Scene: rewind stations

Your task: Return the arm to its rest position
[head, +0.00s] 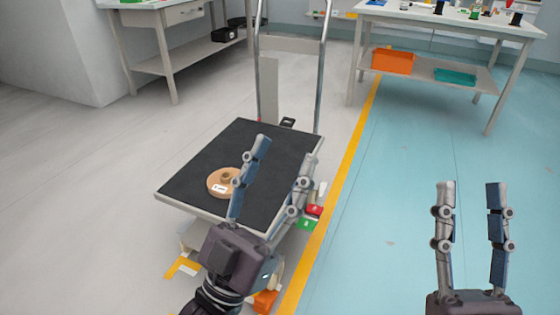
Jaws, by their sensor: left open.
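My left gripper (276,166) is open, its two fingers spread over the right part of a cart with a black top (245,140). A round tan disc (216,180) with a raised hub and a white label lies on the cart, just left of the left gripper's fingers. Nothing shows between those fingers, and one of them hides the disc's right edge. My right gripper (470,190) is open and empty over the blue floor at the right, with its fingers apart and pointing away from me.
The cart has an upright metal handle (322,70). Red and green pieces (308,223) show by its right side. A white workbench (455,22) with an orange bin (392,61) and a teal tray (455,77) stands at the back right; another table (165,18) stands back left. Floor at the right is clear.

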